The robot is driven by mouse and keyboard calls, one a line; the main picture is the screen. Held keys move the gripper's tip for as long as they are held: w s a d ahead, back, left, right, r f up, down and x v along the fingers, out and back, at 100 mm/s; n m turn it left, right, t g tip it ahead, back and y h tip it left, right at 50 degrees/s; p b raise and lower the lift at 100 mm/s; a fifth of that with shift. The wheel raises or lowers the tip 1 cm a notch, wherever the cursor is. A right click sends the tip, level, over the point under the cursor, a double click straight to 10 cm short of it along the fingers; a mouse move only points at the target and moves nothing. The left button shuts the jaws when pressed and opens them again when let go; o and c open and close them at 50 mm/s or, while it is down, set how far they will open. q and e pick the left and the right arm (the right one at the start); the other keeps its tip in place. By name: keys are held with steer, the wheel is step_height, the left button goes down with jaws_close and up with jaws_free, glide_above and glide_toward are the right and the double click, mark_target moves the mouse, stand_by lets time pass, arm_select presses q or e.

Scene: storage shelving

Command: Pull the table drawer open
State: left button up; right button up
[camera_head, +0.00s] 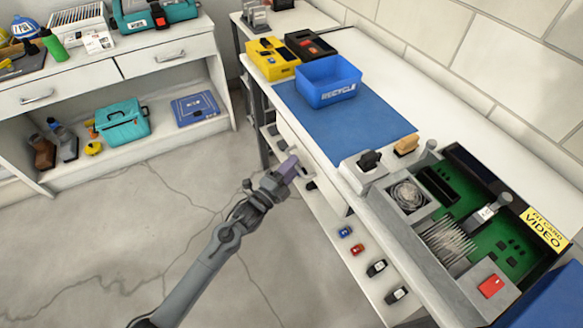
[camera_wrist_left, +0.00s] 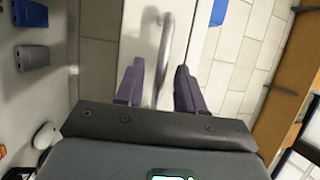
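The white table drawer (camera_head: 326,188) sits under the tabletop, on the side of the table facing the floor. Its front (camera_wrist_left: 140,35) and curved metal bar handle (camera_wrist_left: 164,45) show in the left wrist view. My left gripper (camera_head: 289,167) is at the drawer front, with purple fingers. In the left wrist view the gripper (camera_wrist_left: 160,82) is open, and the handle runs between its two fingers with a gap visible on each side. The handle is largely hidden behind my gripper in the head view. My right gripper is not in view.
The white table (camera_head: 345,35) carries a blue recycle bin (camera_head: 328,82), a yellow box (camera_head: 272,60) and a large circuit-board display (camera_head: 500,240). A lower shelf (camera_head: 345,270) holds several small items. A white cabinet (camera_head: 75,85) stands at the left. The floor (camera_head: 130,235) is clear.

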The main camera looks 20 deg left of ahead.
arm_select(q)
jaws_close()
steer(key=shift+s, duration=0.1)
stand_by(0.4)
